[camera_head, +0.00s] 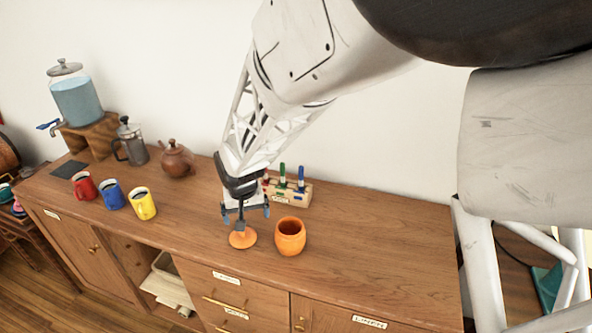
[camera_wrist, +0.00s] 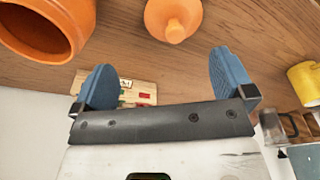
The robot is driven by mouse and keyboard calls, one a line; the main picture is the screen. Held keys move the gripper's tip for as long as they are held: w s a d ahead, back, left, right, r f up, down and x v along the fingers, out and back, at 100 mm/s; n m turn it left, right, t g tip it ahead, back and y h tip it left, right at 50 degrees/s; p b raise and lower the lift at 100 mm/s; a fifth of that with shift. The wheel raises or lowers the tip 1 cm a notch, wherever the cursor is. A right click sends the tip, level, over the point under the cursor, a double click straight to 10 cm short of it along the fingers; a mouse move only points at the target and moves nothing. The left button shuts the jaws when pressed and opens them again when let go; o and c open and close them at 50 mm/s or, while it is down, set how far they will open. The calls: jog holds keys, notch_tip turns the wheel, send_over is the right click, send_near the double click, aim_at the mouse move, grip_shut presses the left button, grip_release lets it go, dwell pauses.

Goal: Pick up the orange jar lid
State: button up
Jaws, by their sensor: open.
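The orange jar lid (camera_head: 243,239) lies on the wooden cabinet top, a flat disc with a knob in the middle. It also shows at the top of the wrist view (camera_wrist: 173,18), knob towards the camera. The orange jar (camera_head: 290,237) stands upright and open just right of the lid; in the wrist view it is at the upper left (camera_wrist: 48,28). My gripper (camera_head: 245,215) is above the lid, pointing down, its blue fingers apart. In the wrist view the open fingers (camera_wrist: 162,82) have nothing between them. Whether they are level with the knob I cannot tell.
A wooden marker holder (camera_head: 290,192) stands behind the jar, close to my gripper. Red (camera_head: 84,186), blue (camera_head: 112,194) and yellow (camera_head: 143,203) mugs stand to the left, with a brown teapot (camera_head: 177,159) behind. The cabinet top right of the jar is clear.

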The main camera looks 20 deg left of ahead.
aim_at(243, 234)
jog(key=shift+s+a+f, duration=0.15)
jog(key=shift+a+f, duration=0.2)
jog(key=shift+a, duration=0.2)
jog(key=shift+s+a+f, duration=0.15)
jog(key=shift+a+f, duration=0.2)
jog(key=shift+a, duration=0.15)
jog(key=shift+f, duration=0.1)
jog(key=shift+w+f, duration=0.1)
jog(key=shift+f, duration=1.05)
jog(key=shift+f, duration=0.1)
jog(key=shift+w+a+f, duration=0.1)
jog(key=shift+w+f, duration=0.1)
jog(key=shift+f, duration=1.05)
jog(key=shift+w+a+f, duration=0.1)
jog(key=shift+w+f, duration=0.05)
jog(key=shift+f, duration=1.1)
jog(key=c, duration=0.8)
jog(key=shift+r, duration=0.15)
